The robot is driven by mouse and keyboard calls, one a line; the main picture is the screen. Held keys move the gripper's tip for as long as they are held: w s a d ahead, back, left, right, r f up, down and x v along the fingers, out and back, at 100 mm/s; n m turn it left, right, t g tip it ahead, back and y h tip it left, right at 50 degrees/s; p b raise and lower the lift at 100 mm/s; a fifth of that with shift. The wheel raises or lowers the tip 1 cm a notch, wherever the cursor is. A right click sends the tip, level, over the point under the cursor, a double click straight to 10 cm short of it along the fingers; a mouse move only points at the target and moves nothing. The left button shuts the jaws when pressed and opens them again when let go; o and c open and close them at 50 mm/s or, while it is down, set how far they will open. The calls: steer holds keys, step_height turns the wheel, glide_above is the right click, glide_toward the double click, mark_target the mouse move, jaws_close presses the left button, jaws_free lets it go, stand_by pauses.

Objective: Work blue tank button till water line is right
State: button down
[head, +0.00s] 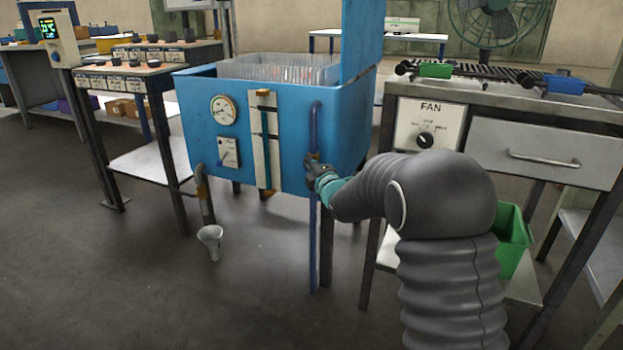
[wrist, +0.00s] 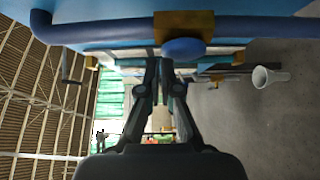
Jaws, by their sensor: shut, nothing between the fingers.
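The blue tank (head: 285,150) stands on legs in the middle of the head view. Its front has a tall pale sight gauge (head: 274,165) with a dark teal strip down the middle; I cannot make out the exact water line. A blue rounded button (wrist: 184,48) on a brass block (wrist: 190,22) shows in the wrist view. My gripper (head: 312,165) is shut and empty beside the blue pipe at the tank's right front. In the wrist view, my fingertips (wrist: 166,63) are just below and left of the button; I cannot tell whether they touch. My gripper hides the button in the head view.
A round dial (head: 223,110) and a small panel (head: 229,152) are on the tank's front. A blue vertical pipe (head: 313,235) runs down to the floor. A funnel (head: 210,238) stands below a pipe at left. The fan bench (head: 480,100) is close on the right.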

steer(key=s+a+v, duration=0.1)
steer(key=a+v, duration=0.1)
steer(key=v, duration=1)
steer(key=shift+s+b, duration=0.3)
steer(key=shift+a+f, duration=0.1)
